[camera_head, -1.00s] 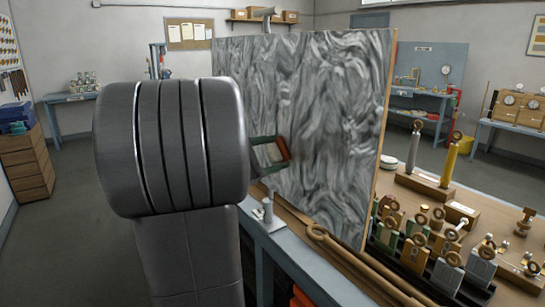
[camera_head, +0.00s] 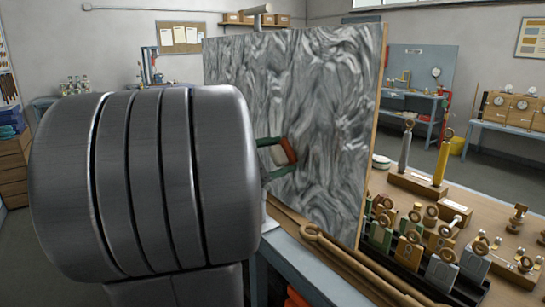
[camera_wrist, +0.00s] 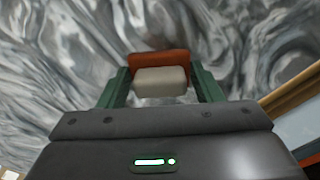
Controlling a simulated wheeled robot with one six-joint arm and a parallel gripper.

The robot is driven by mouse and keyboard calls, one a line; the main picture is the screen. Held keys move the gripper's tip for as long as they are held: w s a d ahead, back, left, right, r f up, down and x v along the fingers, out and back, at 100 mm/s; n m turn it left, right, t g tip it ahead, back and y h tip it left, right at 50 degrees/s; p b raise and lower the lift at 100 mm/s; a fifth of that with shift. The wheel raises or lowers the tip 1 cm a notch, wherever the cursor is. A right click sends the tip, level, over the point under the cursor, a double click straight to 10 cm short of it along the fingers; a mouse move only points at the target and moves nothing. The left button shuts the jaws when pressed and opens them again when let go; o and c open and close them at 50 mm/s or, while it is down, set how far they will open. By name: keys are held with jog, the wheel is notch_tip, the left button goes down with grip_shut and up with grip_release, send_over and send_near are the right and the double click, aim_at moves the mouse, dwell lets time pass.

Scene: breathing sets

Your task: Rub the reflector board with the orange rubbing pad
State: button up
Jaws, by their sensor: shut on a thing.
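The reflector board (camera_head: 325,110) is a large upright panel with a grey and white swirled surface and a light wooden edge. It also fills most of the wrist view (camera_wrist: 60,60). The orange rubbing pad (camera_head: 289,150) has a pale block behind it. In the wrist view the orange pad (camera_wrist: 158,59) faces the board. My gripper (camera_head: 277,156) has green fingers and is shut on the pad, holding it by the sides of its pale part. The pad is in front of the board at its left middle; I cannot tell whether it touches the surface.
My large grey arm link hides the left part of the scene. A wooden bench (camera_head: 490,190) at the right holds ringed blocks (camera_head: 445,240) and grey and yellow cylinders (camera_head: 443,156). A long wooden bar (camera_head: 345,262) lies along the bench's front edge below the board.

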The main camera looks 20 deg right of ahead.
aim_at(317, 166)
jog(key=shift+s+d+b, duration=0.45)
jog(key=shift+s+d, duration=0.1)
jog(key=shift+s, duration=0.95)
jog(key=shift+s+d+b, duration=0.45)
jog(key=shift+s+d, duration=0.1)
jog(key=shift+s, duration=0.9)
jog(key=shift+s+d+b, duration=0.45)
jog(key=shift+s+d, duration=0.1)
jog(key=shift+s, duration=0.95)
jog(key=shift+a, duration=0.1)
jog(key=shift+v, duration=1.15)
jog(key=shift+p+v, duration=0.5)
jog(key=shift+v, duration=1.3)
jog(key=v, duration=0.3)
